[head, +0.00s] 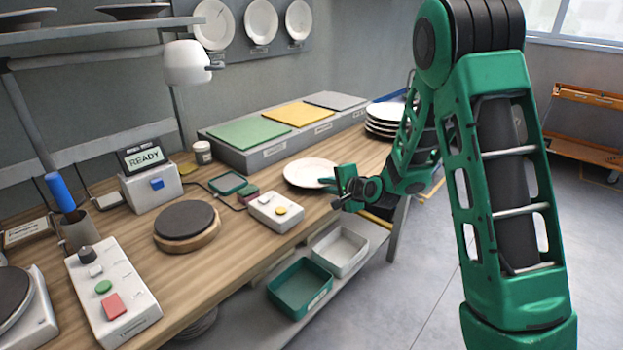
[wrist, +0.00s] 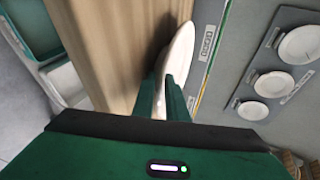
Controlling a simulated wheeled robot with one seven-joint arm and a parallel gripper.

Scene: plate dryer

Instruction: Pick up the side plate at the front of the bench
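The white side plate (head: 309,172) is at the bench's front edge, right of the small white control box, in the head view. In the wrist view the side plate (wrist: 181,52) shows nearly edge-on, with a dark shadow beside it on the wood. My gripper (head: 338,180) is at the plate's right rim. In the wrist view my gripper's green fingers (wrist: 161,98) stand close together on either side of the rim, with white plate filling the narrow gap. They look shut on it. I cannot tell whether the plate is clear of the bench.
A stack of plates (head: 384,122) stands farther right, partly behind my arm. The control box (head: 275,212) is left of the plate. A grey riser (head: 262,155) with coloured mats is behind. Green (head: 300,290) and white bins sit on the lower shelf. Plates hang on the wall.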

